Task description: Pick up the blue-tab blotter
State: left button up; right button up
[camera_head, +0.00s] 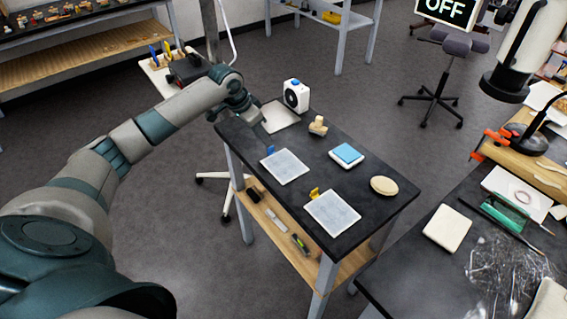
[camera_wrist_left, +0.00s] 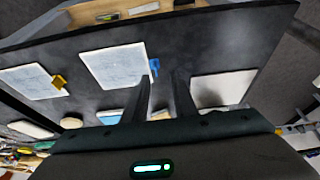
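The blue-tab blotter (camera_head: 284,167) is a pale square sheet lying flat on the dark table, with a small blue tab (camera_head: 270,150) at its far left edge. It also shows in the left wrist view (camera_wrist_left: 112,64), with the tab (camera_wrist_left: 154,67) just left of the space ahead of my fingers. My left gripper (camera_head: 263,126) is above the table's far left end, beyond the blotter and apart from it. Its two fingers (camera_wrist_left: 159,78) stand apart with nothing held between them.
A similar yellow-tab blotter (camera_head: 332,214) lies nearer. A pale plate (camera_head: 281,117) lies close to my left gripper, by a white device (camera_head: 296,95). A wooden-handled item (camera_head: 318,126), a blue pad (camera_head: 346,154) and a round tan disc (camera_head: 384,186) stand along the right side.

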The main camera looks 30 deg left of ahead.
aim_at(282, 161)
dwell(0.3)
pick_arm(q)
jog(key=shift+w+d+f+p, duration=0.15)
jog(key=shift+d+f+p, duration=0.15)
jog(key=shift+f+p, duration=0.2)
jog(key=x, duration=0.1)
jog(key=p+x, duration=0.1)
jog(key=x, duration=0.1)
jog(key=shift+d, duration=0.2)
jog(key=shift+w+f, duration=0.1)
jog(key=shift+f, duration=0.45)
grip_shut()
